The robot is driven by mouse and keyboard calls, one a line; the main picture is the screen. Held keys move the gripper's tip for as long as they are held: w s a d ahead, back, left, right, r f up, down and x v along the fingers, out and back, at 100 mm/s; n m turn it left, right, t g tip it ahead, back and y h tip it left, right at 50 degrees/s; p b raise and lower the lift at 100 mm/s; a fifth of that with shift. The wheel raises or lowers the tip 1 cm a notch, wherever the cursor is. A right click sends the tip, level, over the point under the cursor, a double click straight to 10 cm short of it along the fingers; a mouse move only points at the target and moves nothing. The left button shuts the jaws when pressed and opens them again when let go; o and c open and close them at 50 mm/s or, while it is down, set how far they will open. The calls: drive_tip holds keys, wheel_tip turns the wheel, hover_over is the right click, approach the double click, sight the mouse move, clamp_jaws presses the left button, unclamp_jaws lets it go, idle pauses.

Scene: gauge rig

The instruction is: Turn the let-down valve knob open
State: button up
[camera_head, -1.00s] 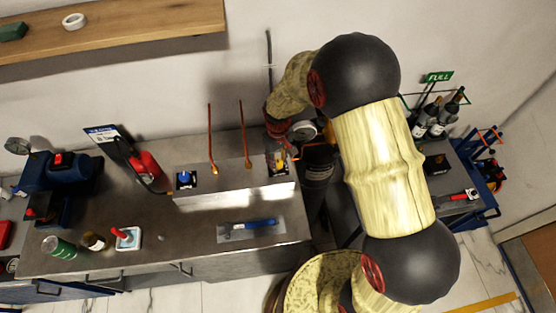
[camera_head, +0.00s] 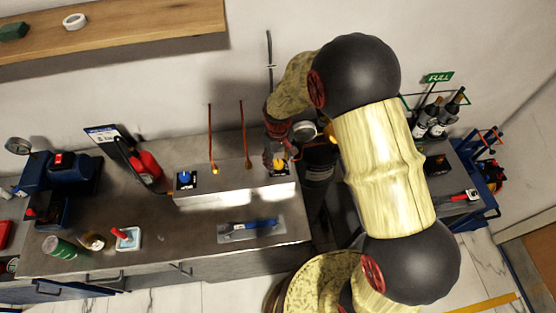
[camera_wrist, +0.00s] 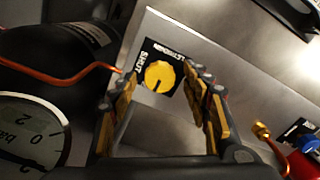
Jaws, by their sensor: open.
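The let-down valve knob (camera_wrist: 158,75) is yellow with a dark pointer line. It sits on a black plate (camera_wrist: 150,50) with "LETDOWN" and "SHUT" lettering, and the pointer is turned away from the word SHUT. In the head view the knob (camera_head: 280,166) is at the right end of the metal box. My gripper (camera_wrist: 163,84) is open, its yellow-padded fingers on either side of the knob in the wrist view. I cannot tell whether they touch it. In the head view my gripper (camera_head: 276,153) is just above the knob and small.
A round gauge (camera_wrist: 30,130) and copper pipe (camera_wrist: 65,75) are left of the gripper in the wrist view. A dark cylinder (camera_head: 318,165) stands right of the box. A blue knob (camera_head: 185,177) is at the box's left end. A blue-handled tool (camera_head: 250,228) lies in front.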

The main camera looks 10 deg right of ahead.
sight(278, 163)
wheel_tip(278, 163, up, 12)
idle(0.6)
idle(0.4)
drive_tip(key=s+d+r+m+t+b, duration=0.2)
drive_tip(key=s+d+r+b, duration=0.1)
drive_tip(key=s, duration=0.4)
drive_tip(key=s+d+r+m+t+b, duration=0.1)
drive_tip(key=s+d+r+b, duration=0.2)
drive_tip(key=s, duration=0.5)
drive_tip(key=s+d+r+m+t+b, duration=0.2)
drive_tip(key=s+d+r+b, duration=0.2)
drive_tip(key=s+r, duration=0.2)
drive_tip(key=shift+s+r+m+t, duration=0.15)
drive_tip(key=shift+s+m+t, duration=0.15)
drive_tip(key=shift+s, duration=0.9)
